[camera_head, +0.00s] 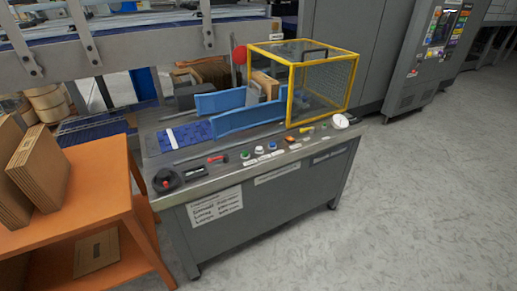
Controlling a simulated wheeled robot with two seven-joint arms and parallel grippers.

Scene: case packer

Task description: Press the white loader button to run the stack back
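The white button (259,150) sits on the front ledge of the grey case packer (270,180). It stands between a green button (245,155) and a blue button (272,146). Small labels lie in front of the buttons, too small to read. Behind them, blue guide rails (245,117) run along the machine top beside a blue bed with a white strip (171,138). A brown carton (265,86) stands partly hidden behind the yellow-framed guard. Neither of my grippers is in view.
The yellow guard cage (290,90) stands at right. An orange cart (95,185) with flat cartons stands at left. The right floor is clear.

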